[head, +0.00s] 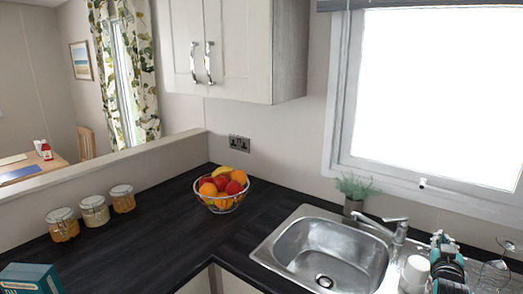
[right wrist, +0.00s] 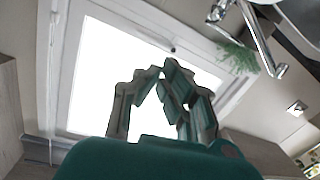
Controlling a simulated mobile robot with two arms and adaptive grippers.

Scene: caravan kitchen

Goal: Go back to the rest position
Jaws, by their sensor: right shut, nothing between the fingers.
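My right gripper (head: 443,242) shows at the lower right of the head view, in front of the sink's right side, with its fingers pointing up. In the right wrist view its teal and grey fingers (right wrist: 163,78) are brought together with nothing between them, seen against the bright window. My left gripper is in neither view.
The steel sink (head: 330,250) and tap (head: 395,228) lie left of my right gripper. A white cup (head: 415,272) and an upturned glass (head: 494,272) stand close by. A fruit bowl (head: 222,190), several jars (head: 93,210) and a teal box (head: 30,279) stand on the dark counter (head: 120,250).

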